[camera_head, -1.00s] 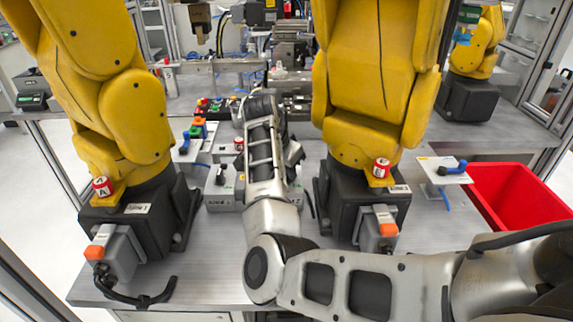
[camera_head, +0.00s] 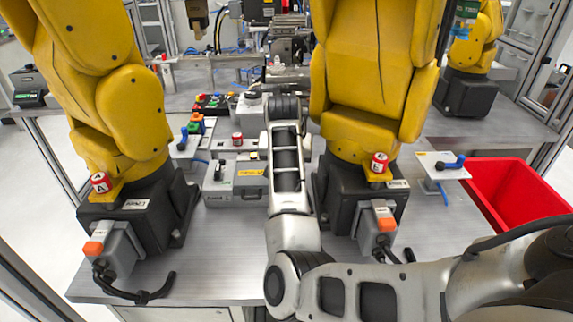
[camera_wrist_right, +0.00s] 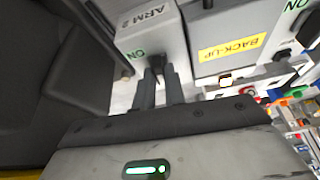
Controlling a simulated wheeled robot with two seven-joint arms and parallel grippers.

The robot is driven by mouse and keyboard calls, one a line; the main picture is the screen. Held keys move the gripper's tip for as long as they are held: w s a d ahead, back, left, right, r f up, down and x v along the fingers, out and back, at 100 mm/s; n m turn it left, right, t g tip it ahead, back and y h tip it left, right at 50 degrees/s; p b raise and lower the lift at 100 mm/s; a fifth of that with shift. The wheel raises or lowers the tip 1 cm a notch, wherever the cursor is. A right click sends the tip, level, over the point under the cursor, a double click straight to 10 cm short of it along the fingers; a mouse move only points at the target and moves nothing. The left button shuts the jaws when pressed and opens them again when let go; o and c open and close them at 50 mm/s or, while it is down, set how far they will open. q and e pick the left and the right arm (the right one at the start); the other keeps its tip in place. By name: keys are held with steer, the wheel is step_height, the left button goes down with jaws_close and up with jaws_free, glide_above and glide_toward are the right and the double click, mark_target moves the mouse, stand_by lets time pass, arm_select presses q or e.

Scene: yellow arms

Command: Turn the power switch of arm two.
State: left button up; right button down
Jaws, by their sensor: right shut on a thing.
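The ARM 2 power box (camera_wrist_right: 150,35) is a light grey box with a black "ARM 2" label and a green "ON" mark, at the top of the right wrist view. Its black switch knob (camera_wrist_right: 155,66) sits between the fingertips of my right gripper (camera_wrist_right: 160,78), which is shut on it. The fingers partly hide the knob, so its exact angle is unclear. In the head view my right forearm hides this box and the gripper tips. My left gripper is not in view.
The box with the yellow BACK-UP label (camera_wrist_right: 232,47) stands right beside the ARM 2 box. Yellow robot arms (camera_head: 370,80) (camera_head: 125,120) on black bases flank my arm closely. A red bin (camera_head: 515,190) is at the right. The front left of the table (camera_head: 205,255) is clear.

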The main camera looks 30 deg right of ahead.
stand_by(0.4)
steer(key=c, duration=1.5)
jaws_free()
steer(key=shift+o, duration=0.2)
steer(key=shift+r, duration=0.1)
steer(key=v, duration=1.5)
steer(key=shift+s+r, duration=0.25)
steer(key=shift+r, duration=0.1)
